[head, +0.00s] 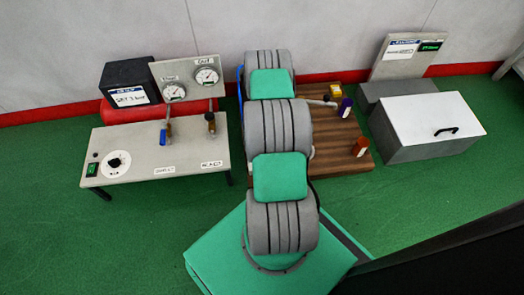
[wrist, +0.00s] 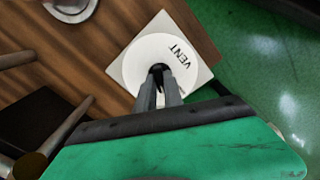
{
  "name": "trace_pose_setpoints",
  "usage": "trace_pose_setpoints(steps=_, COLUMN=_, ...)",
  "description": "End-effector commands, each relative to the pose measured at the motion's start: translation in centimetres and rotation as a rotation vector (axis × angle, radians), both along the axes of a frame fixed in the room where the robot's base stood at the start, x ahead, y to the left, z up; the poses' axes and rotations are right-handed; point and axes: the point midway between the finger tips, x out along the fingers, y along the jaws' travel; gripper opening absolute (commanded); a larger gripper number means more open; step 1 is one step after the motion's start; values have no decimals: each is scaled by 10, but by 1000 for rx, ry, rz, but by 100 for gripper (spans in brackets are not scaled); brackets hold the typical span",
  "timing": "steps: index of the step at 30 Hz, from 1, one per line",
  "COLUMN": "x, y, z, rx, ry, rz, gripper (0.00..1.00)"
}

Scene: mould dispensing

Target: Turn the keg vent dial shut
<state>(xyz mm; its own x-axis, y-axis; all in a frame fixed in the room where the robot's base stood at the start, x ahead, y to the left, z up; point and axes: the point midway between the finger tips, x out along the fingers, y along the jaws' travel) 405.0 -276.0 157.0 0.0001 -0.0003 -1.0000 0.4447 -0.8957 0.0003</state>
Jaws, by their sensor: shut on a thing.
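The vent dial (wrist: 143,55) is a white disc marked "VENT" on a pale square plate, seen in the wrist view on the wood surface. A black knob (wrist: 158,69) stands at its middle. My gripper (wrist: 160,85) is shut on this knob, its two grey fingers coming from below. The fingers cover the lower part of the dial, so the knob's pointing direction cannot be read. In the head view my arm hides the dial and the gripper.
A wooden board (head: 355,170) lies behind my arm, carrying purple (head: 345,106) and brown (head: 361,146) pieces. A grey bench (head: 140,142) with gauges and a black knob stands left. A white-lidded box (head: 425,118) stands right. Open green floor lies at front left.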

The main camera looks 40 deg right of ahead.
Motion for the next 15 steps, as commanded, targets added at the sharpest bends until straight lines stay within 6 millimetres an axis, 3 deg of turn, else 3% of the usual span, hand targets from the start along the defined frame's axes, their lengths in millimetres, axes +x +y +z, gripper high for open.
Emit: trace_pose_setpoints(steps=15, x=0, y=1, z=-1, rx=1, ry=0, rz=466, gripper=0)
